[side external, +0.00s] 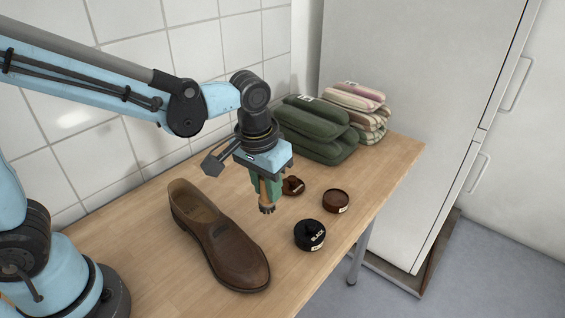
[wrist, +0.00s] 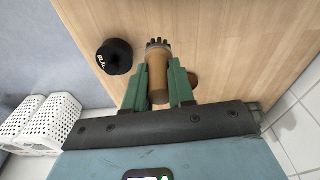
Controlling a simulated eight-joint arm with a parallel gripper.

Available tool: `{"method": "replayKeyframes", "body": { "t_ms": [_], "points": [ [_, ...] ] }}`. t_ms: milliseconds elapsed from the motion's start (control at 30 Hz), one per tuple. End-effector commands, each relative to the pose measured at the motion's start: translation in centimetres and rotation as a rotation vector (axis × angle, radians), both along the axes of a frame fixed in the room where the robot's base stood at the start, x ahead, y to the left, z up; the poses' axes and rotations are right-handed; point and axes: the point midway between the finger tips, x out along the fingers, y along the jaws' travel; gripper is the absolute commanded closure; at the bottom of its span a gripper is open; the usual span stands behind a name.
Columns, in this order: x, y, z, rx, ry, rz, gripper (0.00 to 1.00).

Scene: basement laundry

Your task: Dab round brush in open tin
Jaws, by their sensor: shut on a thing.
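My gripper (side external: 266,190) is shut on the round brush (side external: 267,205), which has a tan wooden handle and dark bristles pointing down. In the wrist view the brush (wrist: 157,75) sits between the two green fingers. The open tin (side external: 336,201), brown with a pale label and brown content, stands to the right of the brush, apart from it. A small brown round piece with a knob (side external: 293,186), seemingly a lid, lies just behind the gripper. In the wrist view a finger partly hides a brown round thing (wrist: 193,79); which one it is, I cannot tell.
A closed black tin (side external: 310,235) with a knob stands in front of the open tin; the wrist view shows it too (wrist: 115,57). A brown shoe (side external: 220,240) lies left. Folded green (side external: 318,130) and striped towels (side external: 358,105) are stacked behind. The table's right edge is near the tins.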

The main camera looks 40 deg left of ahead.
Motion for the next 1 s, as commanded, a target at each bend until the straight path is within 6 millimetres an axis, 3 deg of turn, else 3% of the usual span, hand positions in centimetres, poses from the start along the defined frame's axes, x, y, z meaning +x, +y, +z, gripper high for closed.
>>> {"method": "replayKeyframes", "body": {
  "t_ms": [100,300,533,667,1000],
  "points": [
    [-1.9,-2.1,1.6,0.0,0.0,-0.007,1.0],
    [-3.9,-4.4,3.5,0.001,0.0,-0.004,1.0],
    [-4.2,-5.7,4.5,0.001,0.0,0.002,1.0],
    [-2.2,-6.3,5.0,0.0,0.0,0.004,1.0],
    [6.9,-7.3,4.9,-0.001,0.001,0.004,1.0]
  ]
}}
